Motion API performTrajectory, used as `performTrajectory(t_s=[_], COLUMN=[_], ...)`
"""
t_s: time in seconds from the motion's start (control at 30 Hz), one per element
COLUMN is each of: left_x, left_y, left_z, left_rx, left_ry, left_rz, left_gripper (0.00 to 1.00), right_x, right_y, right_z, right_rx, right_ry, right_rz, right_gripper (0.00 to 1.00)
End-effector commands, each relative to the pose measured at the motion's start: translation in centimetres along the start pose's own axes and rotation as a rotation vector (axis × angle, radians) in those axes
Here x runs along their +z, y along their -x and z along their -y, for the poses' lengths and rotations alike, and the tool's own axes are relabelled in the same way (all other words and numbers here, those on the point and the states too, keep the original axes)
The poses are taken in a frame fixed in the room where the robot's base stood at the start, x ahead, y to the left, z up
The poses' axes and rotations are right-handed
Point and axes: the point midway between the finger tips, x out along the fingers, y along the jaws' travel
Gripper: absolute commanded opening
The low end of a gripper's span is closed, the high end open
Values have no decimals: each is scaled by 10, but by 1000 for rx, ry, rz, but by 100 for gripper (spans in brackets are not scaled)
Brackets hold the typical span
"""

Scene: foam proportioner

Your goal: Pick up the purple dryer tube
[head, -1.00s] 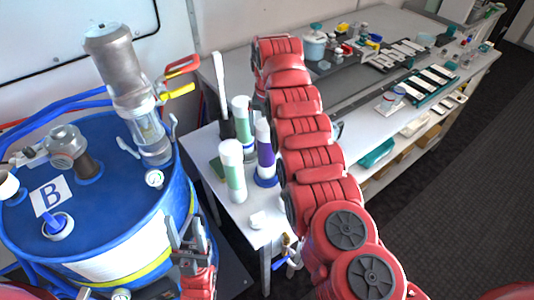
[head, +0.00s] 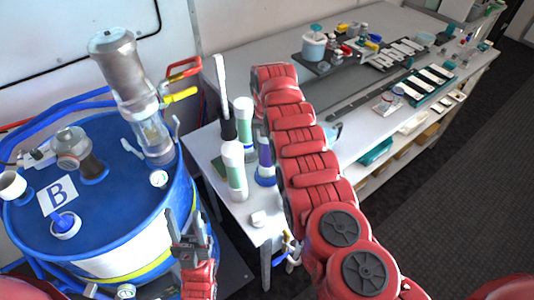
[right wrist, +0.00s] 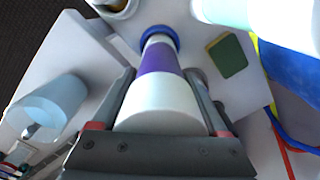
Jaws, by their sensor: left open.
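The purple dryer tube (head: 265,158) stands upright on the small white table, its top hidden behind my right arm in the head view. In the right wrist view the purple tube (right wrist: 159,66) shows a white near end, a purple band and a blue base ring. My right gripper (right wrist: 160,80) has one finger on each side of the tube, with narrow gaps near the fingertips. It looks open around the tube; the head view hides it behind my arm. My left gripper (head: 185,226) is open and empty in front of the blue drum.
The blue drum (head: 110,225) is at left. A long bench (head: 350,85) with lab items is behind.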

Motion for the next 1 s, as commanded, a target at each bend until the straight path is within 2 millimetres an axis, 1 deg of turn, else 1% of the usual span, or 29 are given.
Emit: performTrajectory(t_s=[0.03,0.3,0.67,0.77,0.87,0.97,1.0], left_x=[0,0,0,0,1,2,3], left_y=[0,0,0,3,7,14,18], left_z=[0,0,0,0,0,-1,-1], left_rx=[0,0,0,0,0,0,0], left_ry=[0,0,0,0,0,0,0], left_rz=[0,0,0,0,0,0,0], left_gripper=[50,50,50,50,50,50,50], right_x=[0,0,0,-1,-2,-1,-2], right_y=[0,0,1,5,13,27,34], right_z=[0,0,0,1,2,1,1], right_rx=[0,0,0,-1,-3,-2,-3], right_ry=[0,0,0,1,2,1,1], right_rz=[0,-1,-2,-4,-8,-6,-8], right_gripper=[48,0,0,0,0,0,0])
